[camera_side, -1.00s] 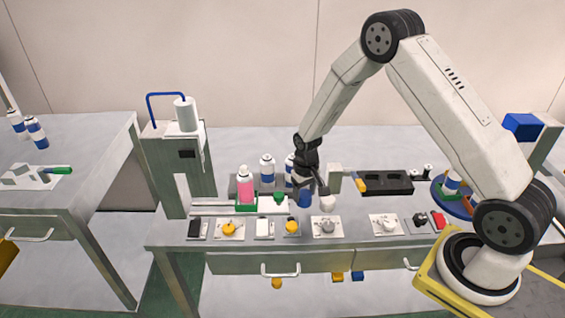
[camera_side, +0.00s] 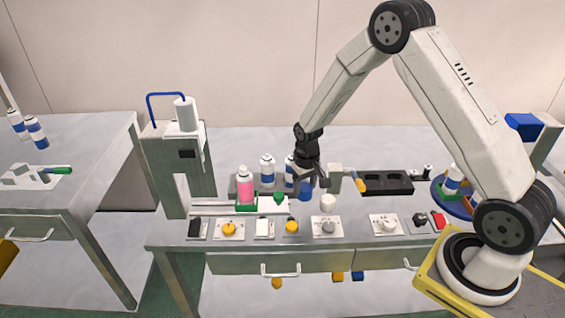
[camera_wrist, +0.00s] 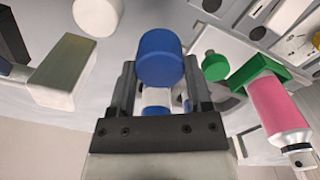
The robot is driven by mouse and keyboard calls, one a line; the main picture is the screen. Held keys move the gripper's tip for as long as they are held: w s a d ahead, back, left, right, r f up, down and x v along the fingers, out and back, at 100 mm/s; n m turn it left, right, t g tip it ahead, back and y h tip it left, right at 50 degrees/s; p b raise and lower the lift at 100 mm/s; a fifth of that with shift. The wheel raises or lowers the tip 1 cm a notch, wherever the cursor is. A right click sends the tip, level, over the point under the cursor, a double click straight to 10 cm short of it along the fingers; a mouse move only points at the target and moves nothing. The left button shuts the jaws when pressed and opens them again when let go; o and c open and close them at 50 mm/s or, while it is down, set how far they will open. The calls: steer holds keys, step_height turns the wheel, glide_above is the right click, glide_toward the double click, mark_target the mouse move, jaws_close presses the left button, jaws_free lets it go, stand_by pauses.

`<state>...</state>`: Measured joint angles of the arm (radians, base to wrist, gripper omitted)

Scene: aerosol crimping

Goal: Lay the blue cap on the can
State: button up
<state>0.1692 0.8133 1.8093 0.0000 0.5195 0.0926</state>
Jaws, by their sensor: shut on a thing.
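The blue cap (camera_side: 306,194) is held between the fingertips of my gripper (camera_side: 308,181), above the bench. In the wrist view the cap (camera_wrist: 162,57) sits between the two dark fingers of my gripper (camera_wrist: 160,75), which are shut on it. The pink can (camera_side: 245,187) stands in a green holder (camera_side: 246,208) to the left of the gripper. In the wrist view the pink can (camera_wrist: 275,108) and green holder (camera_wrist: 255,69) are at the right, apart from the cap. The pink can's top shows white in the side view.
White-and-blue cans (camera_side: 267,171) stand behind the pink can. A white round piece (camera_side: 328,202) is right of the blue cap. A green-topped piece (camera_side: 279,199) lies between can and cap. A black tray (camera_side: 386,183) is to the right; small stations line the front edge.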

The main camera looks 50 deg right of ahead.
step_height(320, 180, up, 19)
glide_above(244, 167)
step_height(244, 167, down, 4)
steer(key=shift+w+r, duration=0.1)
steer(key=shift+f, duration=0.65)
stand_by(0.6)
steer(key=shift+f, duration=0.25)
steer(key=shift+f, duration=2.1)
steer(key=shift+f, duration=0.15)
stand_by(0.3)
stand_by(0.5)
